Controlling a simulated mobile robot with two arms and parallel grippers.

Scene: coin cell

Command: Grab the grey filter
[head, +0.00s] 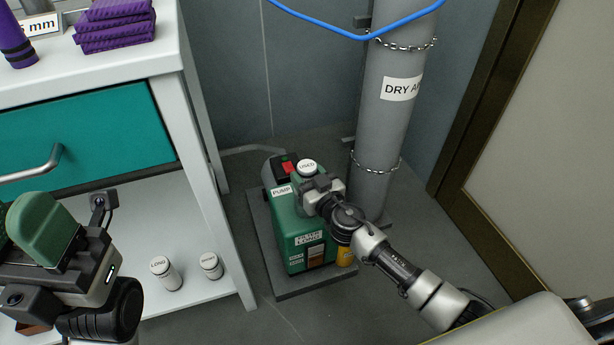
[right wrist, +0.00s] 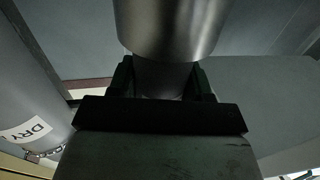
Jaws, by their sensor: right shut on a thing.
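The grey filter (right wrist: 170,28) is a smooth metal cylinder filling the top of the right wrist view. In the head view, a round white cap marked USED (head: 307,167) shows at the top of the green pump (head: 289,235), beside my right gripper. My right gripper (head: 318,190) is shut on the filter; its dark fingers lie either side of the cylinder in the right wrist view (right wrist: 162,80). I cannot tell whether the filter still touches the pump. My left gripper (head: 45,235) is at the left edge, partly cut off, with a green rounded finger showing.
The pump stands on a grey floor plate (head: 290,290). A grey gas cylinder (head: 385,120) chained to the wall stands close behind it. A white bench (head: 205,120) with a teal drawer is at left; two white-capped bottles (head: 165,274) (head: 211,266) stand on its lower shelf.

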